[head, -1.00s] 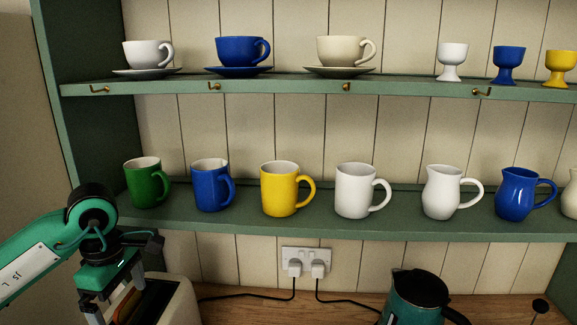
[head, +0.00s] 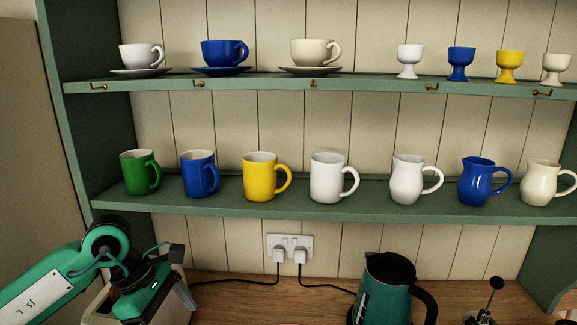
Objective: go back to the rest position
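My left gripper (head: 178,292) is at the lower left, in front of the shelf unit and above the worktop. It hangs below the lower shelf and partly covers a cream appliance. Its fingers are seen at a steep angle and run close to the bottom edge, so I cannot tell whether they are apart. No object shows in it. My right gripper is not in view.
The green lower shelf (head: 300,212) holds mugs and jugs in a row; the upper shelf (head: 375,83) holds cups and egg cups. A dark green kettle (head: 384,297), a cream appliance (head: 97,308) and a plunger-topped item (head: 488,300) stand on the wooden worktop (head: 255,292).

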